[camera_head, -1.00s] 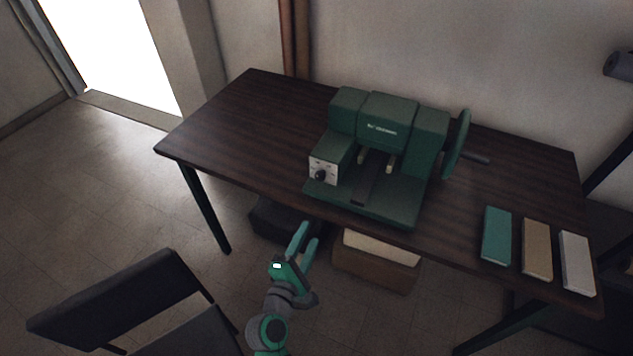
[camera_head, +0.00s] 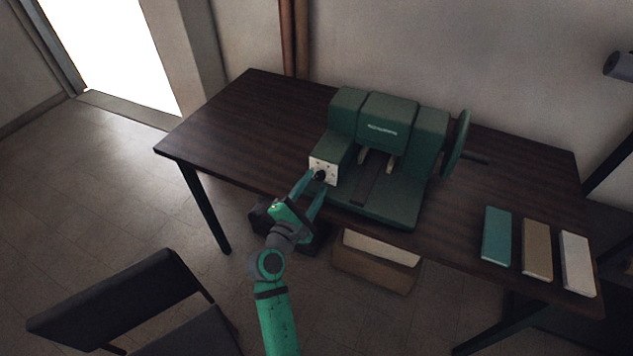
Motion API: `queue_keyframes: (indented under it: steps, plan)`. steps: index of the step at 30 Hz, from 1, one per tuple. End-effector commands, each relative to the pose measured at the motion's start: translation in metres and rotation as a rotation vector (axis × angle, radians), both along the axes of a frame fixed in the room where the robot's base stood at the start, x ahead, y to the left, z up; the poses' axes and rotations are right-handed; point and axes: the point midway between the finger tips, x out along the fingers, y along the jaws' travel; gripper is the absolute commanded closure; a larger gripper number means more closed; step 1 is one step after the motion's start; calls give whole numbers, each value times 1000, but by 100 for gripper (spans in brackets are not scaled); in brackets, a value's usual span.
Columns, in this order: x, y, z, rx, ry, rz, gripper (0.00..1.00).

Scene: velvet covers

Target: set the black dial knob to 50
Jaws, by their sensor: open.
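The black dial knob (camera_head: 320,175) is on a white plate (camera_head: 324,165) at the left front of the green machine (camera_head: 385,130). The plate's marks are too small to read, so I cannot tell the knob's setting. My gripper (camera_head: 316,183) is open, with its two green fingers pointing up at the knob. One fingertip is at the knob's left and the other at its lower right. I cannot tell whether they touch it.
The machine stands on a dark wooden table (camera_head: 230,125) with a handwheel (camera_head: 456,145) on its right. Teal, tan and white books (camera_head: 497,235) lie at the table's right. A chair (camera_head: 125,300) stands at lower left. Boxes (camera_head: 375,262) are under the table.

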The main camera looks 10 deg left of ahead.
Motion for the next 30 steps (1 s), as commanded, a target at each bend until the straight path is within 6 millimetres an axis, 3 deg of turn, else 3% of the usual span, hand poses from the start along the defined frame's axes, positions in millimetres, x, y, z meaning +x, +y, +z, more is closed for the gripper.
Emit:
queue_keyframes:
  steps: [6, 16, 21, 22, 30]
  plan:
    - [19, -4, 0, 1, 0, 0, 57]
    - [22, -4, 0, 0, 1, 1, 57]
    - [21, -4, 0, 0, 0, 0, 95]
    - [21, -4, 0, 0, 0, 0, 98]
    - [21, -4, 0, 18, -3, 0, 98]
